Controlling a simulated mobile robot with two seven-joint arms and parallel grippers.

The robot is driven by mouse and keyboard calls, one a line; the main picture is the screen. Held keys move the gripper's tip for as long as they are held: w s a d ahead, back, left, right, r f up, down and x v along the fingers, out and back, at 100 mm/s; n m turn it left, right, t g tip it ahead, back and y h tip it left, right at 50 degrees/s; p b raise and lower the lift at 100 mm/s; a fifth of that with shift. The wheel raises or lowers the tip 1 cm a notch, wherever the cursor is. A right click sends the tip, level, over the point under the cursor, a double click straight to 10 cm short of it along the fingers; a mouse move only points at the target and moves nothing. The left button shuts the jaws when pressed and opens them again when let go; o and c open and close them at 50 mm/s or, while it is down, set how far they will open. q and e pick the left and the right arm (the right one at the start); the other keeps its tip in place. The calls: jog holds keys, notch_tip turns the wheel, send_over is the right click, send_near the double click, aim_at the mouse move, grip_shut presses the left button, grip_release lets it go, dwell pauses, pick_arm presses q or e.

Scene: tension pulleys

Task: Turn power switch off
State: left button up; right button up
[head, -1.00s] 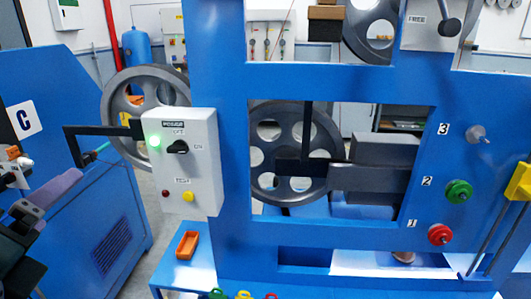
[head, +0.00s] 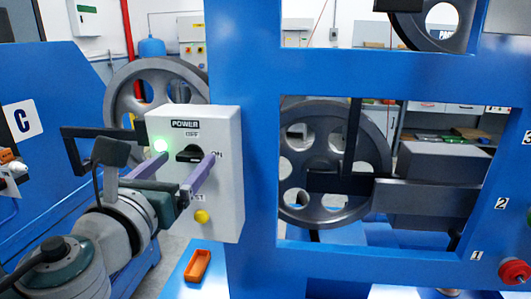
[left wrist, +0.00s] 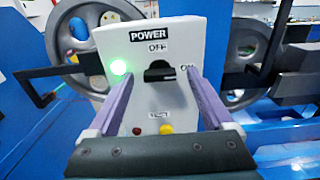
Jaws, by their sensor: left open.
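The power switch is a black rotary knob (head: 188,153) on a light grey box (head: 228,190) labelled POWER, with OFF above the knob and ON to its right. The knob's handle lies roughly level. A green lamp (head: 160,146) is lit left of it. My left gripper (head: 184,165) is open and empty in front of the box, its two purple fingers pointing at the panel. In the left wrist view the knob (left wrist: 159,71) sits between the fingertips, partly shadowed. I cannot tell whether the fingers touch the panel. My right gripper is not in view.
A yellow button (head: 202,216) sits below the knob. The box is fixed to a blue frame (head: 258,130) with grey pulley wheels (head: 375,150) behind. A black bracket (head: 75,145) juts out at the box's left.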

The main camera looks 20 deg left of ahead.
pick_arm(q)
jog(key=shift+w+a, duration=0.15)
jog(key=shift+w, duration=0.3)
jog(key=shift+c, duration=0.2)
grip_shut()
